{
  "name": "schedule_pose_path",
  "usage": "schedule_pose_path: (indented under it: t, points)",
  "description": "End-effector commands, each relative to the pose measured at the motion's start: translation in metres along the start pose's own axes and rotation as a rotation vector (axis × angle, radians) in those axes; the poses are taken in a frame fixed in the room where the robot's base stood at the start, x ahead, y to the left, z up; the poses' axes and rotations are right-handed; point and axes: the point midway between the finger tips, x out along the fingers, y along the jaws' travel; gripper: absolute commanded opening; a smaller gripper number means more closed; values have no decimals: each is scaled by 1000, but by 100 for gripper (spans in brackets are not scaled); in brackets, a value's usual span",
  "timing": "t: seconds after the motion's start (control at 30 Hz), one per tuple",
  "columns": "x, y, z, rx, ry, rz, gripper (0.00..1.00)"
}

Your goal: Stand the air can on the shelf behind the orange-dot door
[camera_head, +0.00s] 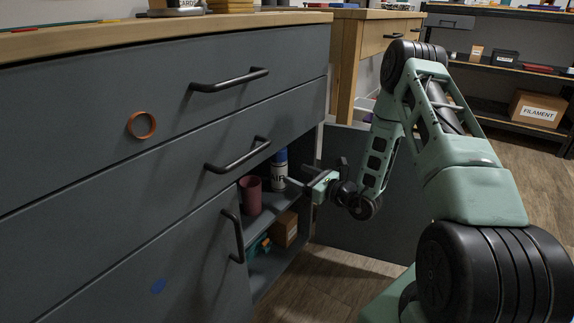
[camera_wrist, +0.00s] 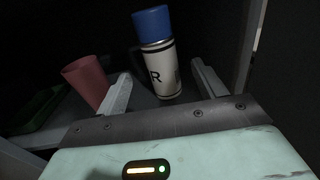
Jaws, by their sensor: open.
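The air can (camera_head: 280,170), white with a blue cap and dark lettering, stands upright on the upper shelf inside the open right bay of the grey cabinet. In the wrist view the can (camera_wrist: 160,66) is between and just beyond my fingertips, tilted in the picture. My gripper (camera_head: 303,176) is open at the mouth of the bay, its fingers pointing at the can. Contact cannot be told. A blue dot (camera_head: 158,286) marks the shut left door (camera_head: 190,270). I see no orange dot on a door; a copper-orange ring (camera_head: 141,125) is on the upper drawer front.
A maroon cup (camera_head: 250,196) stands left of the can, also seen in the wrist view (camera_wrist: 87,80). A brown box (camera_head: 285,230) and a teal item (camera_head: 260,247) sit on the lower shelf. A grey panel (camera_head: 350,225), apparently the open right door, stands behind my arm. Drawer handles (camera_head: 230,82) stick out above.

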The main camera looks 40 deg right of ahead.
Motion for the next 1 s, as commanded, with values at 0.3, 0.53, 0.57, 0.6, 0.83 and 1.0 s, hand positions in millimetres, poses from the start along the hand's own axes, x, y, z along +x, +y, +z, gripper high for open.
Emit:
schedule_pose_path:
  t: [0.3,0.53,0.57,0.6,0.83,1.0]
  points:
    - [-34,0,1,1,-1,0,70]
    - [-36,0,0,0,-1,1,70]
    - [-36,0,0,0,-1,1,70]
    - [-36,0,0,0,-1,1,70]
    - [-36,0,0,0,-1,1,70]
    - [-31,14,7,-13,7,66,70]
